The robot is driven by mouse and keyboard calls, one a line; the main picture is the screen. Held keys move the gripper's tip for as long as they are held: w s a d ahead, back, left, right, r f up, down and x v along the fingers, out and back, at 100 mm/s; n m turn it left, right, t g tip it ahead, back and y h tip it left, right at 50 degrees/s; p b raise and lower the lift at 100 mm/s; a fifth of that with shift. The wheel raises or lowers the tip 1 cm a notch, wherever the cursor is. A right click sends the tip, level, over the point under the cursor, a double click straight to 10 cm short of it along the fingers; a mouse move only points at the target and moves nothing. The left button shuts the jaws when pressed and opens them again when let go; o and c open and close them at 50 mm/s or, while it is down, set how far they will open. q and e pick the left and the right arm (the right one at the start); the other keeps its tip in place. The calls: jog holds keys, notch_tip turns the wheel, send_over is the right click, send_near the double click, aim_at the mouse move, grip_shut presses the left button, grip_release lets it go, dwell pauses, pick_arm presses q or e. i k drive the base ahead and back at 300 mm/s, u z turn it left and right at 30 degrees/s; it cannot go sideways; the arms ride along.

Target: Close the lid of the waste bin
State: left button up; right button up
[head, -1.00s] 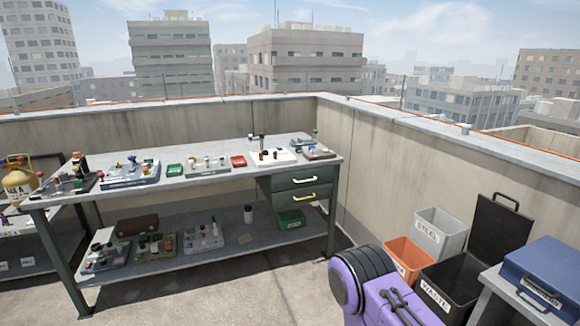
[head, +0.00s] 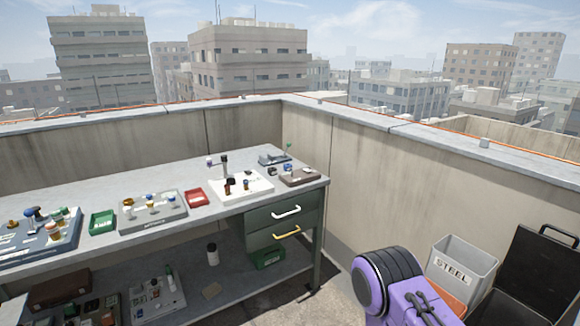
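The waste bin (head: 497,308) is black and stands at the lower right, partly cut off by the picture's bottom edge. Its black lid (head: 541,270) stands raised and open at the bin's back, with a handle (head: 559,235) at its top edge. The lid runs to the right edge of the view. A purple and black link of my arm shows at the lower middle right, left of the bins. Neither of my grippers is in view.
A grey bin marked STEEL (head: 463,268) and an orange bin (head: 447,301) stand left of the waste bin. A workbench (head: 160,248) with trays and two drawers fills the left and middle. A concrete wall (head: 400,190) runs behind the bins.

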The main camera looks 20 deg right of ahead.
aim_at(543, 271)
jog(key=z, duration=0.7)
jog(key=i, duration=0.85)
jog(key=z, duration=0.9)
